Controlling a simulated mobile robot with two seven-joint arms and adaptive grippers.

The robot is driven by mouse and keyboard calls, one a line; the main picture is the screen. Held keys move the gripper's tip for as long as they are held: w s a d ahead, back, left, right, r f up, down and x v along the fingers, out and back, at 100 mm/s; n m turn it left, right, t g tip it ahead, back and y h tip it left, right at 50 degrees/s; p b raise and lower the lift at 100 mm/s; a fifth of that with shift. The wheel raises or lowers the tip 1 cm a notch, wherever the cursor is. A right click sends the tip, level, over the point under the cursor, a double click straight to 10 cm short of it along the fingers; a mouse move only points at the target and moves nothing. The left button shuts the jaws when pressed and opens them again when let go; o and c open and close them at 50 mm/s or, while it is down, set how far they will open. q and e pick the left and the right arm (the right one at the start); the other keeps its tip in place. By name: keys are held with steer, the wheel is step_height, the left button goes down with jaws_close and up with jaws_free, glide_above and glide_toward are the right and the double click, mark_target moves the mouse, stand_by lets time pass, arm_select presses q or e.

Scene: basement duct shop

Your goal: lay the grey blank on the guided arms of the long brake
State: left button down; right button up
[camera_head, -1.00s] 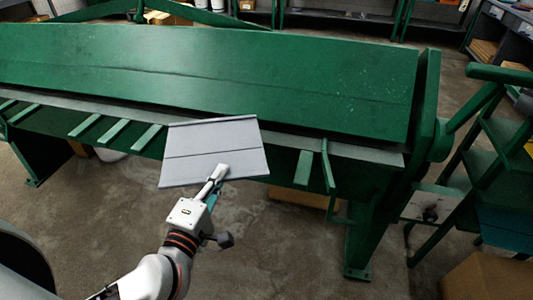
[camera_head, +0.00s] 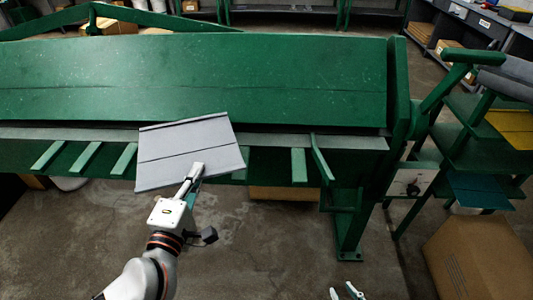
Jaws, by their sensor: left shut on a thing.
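A taller, angled bar (camera_head: 321,160) stands at the right end. My right gripper (camera_head: 346,292) shows only fingertips, apart and empty, at the bottom edge.
A green rack (camera_head: 460,150) with sheets stands right of the brake. A cardboard box (camera_head: 480,258) sits on the floor at lower right. Another box (camera_head: 285,193) lies under the brake. The concrete floor in front is mostly clear.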

arm_select(q)
steer(key=w+d+r+m+g+h+p, duration=0.1)
steer(key=w+d+r+m+h+p, duration=0.25)
steer(key=d, duration=0.55)
steer(key=w+d+r+g+h+p, duration=0.1)
steer(key=w+d+r+h, duration=0.1)
steer(key=w+d+r, duration=0.35)
steer(key=d+f+b, duration=0.1)
steer(key=f+b, duration=0.3)
steer(key=f, duration=0.6)
steer(key=s+d+f+b, duration=0.1)
steer(key=d+f+b, duration=0.1)
steer(key=f, duration=0.7)
steer(key=shift+s+d+f+b, duration=0.3)
steer(key=shift+f+b, duration=0.05)
steer(key=shift+b, duration=0.5)
steer(key=shift+m+h, duration=0.25)
